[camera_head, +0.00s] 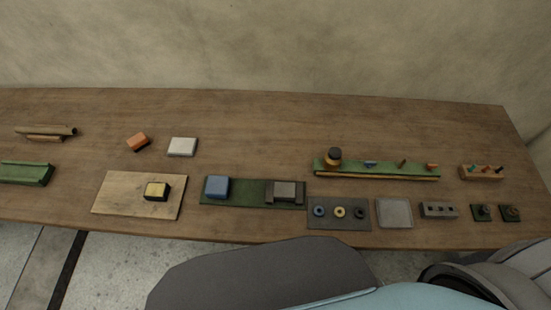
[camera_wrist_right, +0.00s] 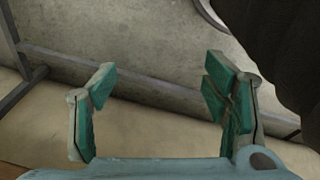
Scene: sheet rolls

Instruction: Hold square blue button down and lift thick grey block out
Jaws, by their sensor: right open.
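The square blue button (camera_head: 217,187) stands on the left part of a green base plate (camera_head: 245,193) near the table's front edge. The thick grey block (camera_head: 285,190) sits at the right end of the same plate, in a dark holder. My right gripper (camera_wrist_right: 158,92) is open and empty in the right wrist view, with only floor and a wall behind its fingers. Neither the button nor the block shows in that view. My left gripper is not in either view.
A wooden board with a yellow block (camera_head: 157,191) lies left of the plate. A dark board with rings (camera_head: 340,225) and a grey square (camera_head: 394,213) lie to the right. A long green rack (camera_head: 375,170) stands behind. Bare table lies behind the plate.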

